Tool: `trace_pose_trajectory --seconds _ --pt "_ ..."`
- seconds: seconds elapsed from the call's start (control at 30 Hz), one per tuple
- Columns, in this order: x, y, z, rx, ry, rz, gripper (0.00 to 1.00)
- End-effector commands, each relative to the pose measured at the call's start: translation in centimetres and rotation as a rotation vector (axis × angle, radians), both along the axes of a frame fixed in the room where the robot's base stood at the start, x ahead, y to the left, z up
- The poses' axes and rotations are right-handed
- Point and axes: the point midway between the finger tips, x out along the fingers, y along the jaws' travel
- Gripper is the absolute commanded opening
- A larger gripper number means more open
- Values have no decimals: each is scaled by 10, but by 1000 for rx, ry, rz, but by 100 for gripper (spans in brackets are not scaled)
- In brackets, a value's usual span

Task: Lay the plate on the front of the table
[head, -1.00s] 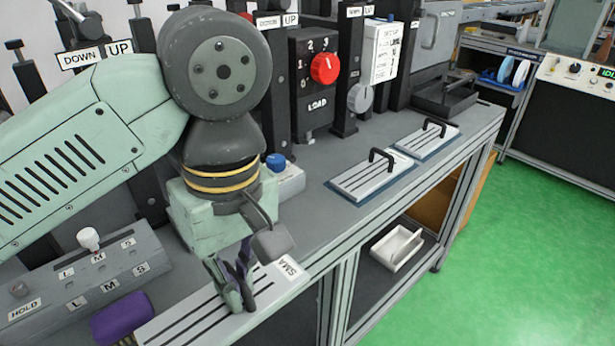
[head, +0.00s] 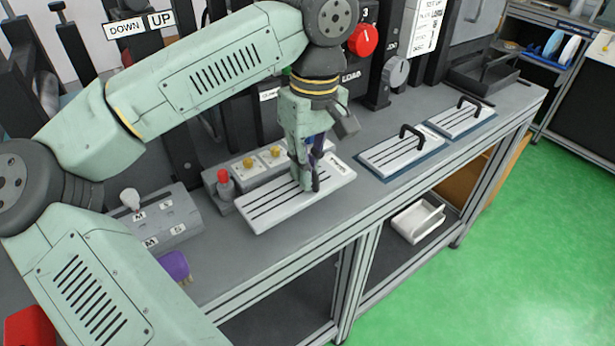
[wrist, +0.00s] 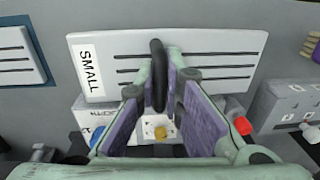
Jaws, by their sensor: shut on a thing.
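The plate (head: 262,207) is white with long dark slots, a SMALL label and a black handle. My gripper (head: 308,186) is shut on the handle, near the plate's right part in the head view. In the wrist view the plate (wrist: 215,45) spans the middle, with the handle between my fingers (wrist: 160,78). The plate looks level over the grey table (head: 225,268), between the button box and the front edge. I cannot tell whether its underside touches the tabletop. My fingers hide part of the plate.
A button box (head: 258,164) with a red knob (head: 224,182) stands close behind the plate. A lever box (head: 160,222) and a purple item (head: 175,264) are to the left. Two handled plates on blue pads (head: 376,167) lie to the right. Bare tabletop shows in front.

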Motion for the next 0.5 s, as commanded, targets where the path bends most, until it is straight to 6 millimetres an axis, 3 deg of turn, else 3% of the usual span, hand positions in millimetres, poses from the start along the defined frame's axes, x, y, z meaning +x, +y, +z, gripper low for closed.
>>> trace_pose_trajectory --seconds 0.2,0.47,0.5 --pt "1 0 -28 -1 0 -1 0" --pt "1 -1 -35 -1 -1 -1 0" --pt "1 -1 -35 -1 1 -1 10"
